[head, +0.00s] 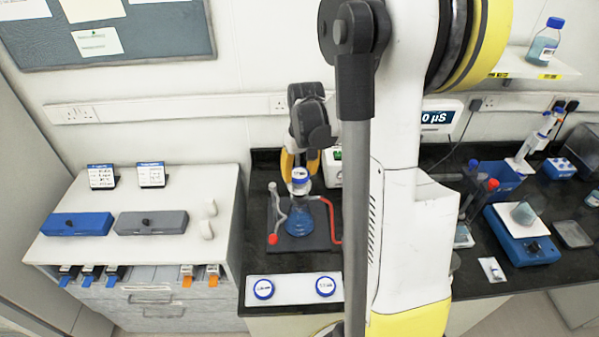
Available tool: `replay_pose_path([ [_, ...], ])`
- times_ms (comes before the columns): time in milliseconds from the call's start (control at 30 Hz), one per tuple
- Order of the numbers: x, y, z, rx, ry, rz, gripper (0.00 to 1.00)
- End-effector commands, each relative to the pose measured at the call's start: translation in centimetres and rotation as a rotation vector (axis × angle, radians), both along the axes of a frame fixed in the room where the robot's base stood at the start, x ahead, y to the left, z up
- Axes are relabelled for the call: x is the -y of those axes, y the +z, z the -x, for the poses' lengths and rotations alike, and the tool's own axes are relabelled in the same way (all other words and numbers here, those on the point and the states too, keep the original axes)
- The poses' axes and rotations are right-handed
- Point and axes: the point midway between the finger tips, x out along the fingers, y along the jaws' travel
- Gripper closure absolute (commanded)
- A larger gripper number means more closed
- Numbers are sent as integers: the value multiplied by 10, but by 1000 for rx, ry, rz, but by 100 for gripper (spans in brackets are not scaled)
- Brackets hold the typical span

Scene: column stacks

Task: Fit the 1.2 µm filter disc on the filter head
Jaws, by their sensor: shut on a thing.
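My gripper (300,160), with yellow fingers, points down over the glass flask at the back of the black bench. It is shut on a blue-rimmed white filter disc (300,175), whose marking is too small to read. The disc is right above the filter head (299,188) on the flask (300,220); I cannot tell whether they touch. Two more blue-rimmed discs, a left one (263,289) and a right one (325,286), lie on a white plate (294,291) at the bench's front edge. Their markings are also unreadable.
The flask stands on a dark base between a grey-and-red tube (274,225) and a red tube (334,222). A white drawer cabinet (75,220) with blue and grey boxes stands left. My arm hides the bench's middle.

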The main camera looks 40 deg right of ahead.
Motion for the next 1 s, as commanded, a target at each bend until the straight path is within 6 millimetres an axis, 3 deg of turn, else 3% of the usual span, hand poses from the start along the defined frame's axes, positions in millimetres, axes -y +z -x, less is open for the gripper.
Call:
replay_pose_path([
  [433, 0, -14, 0, 0, 0, 0, 66],
  [600, 0, -18, 1, -2, 0, -1, 81],
  [1000, -1, -19, 2, -6, 1, -1, 81],
])
